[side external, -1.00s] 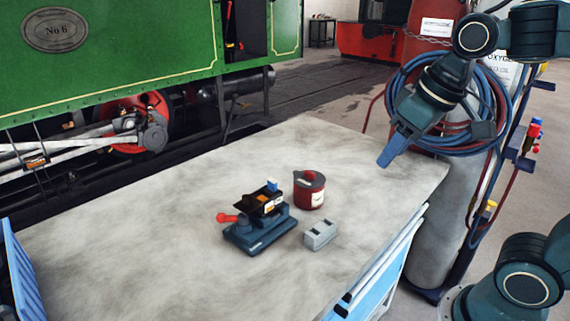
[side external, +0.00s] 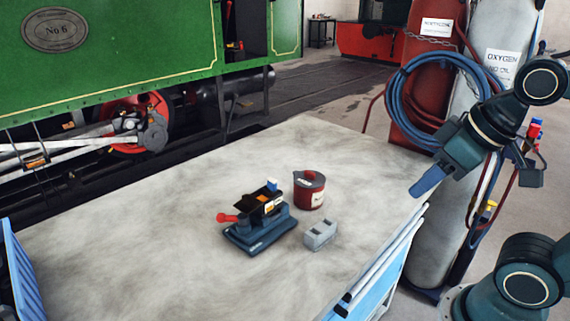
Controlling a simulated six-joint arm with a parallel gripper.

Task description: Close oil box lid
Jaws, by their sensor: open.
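A small dark blue device on a flat base (side external: 258,238), with a red knob on its left, stands on the grey table. It looks like the oil box. Its dark top plate (side external: 256,198) is tilted and has a small blue block at its upper right; I cannot tell exactly how far the lid stands open. My gripper (side external: 417,190) is over the table's right edge, well right of the box and apart from it. Its blue fingers point down and left. They overlap in this view, and nothing shows between them.
A red lidded can (side external: 309,190) stands close behind and right of the box. A small grey block (side external: 320,233) lies to its right. The table (side external: 130,240) is clear at left and front. Gas cylinders (side external: 476,170) with hoses stand beyond the right edge.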

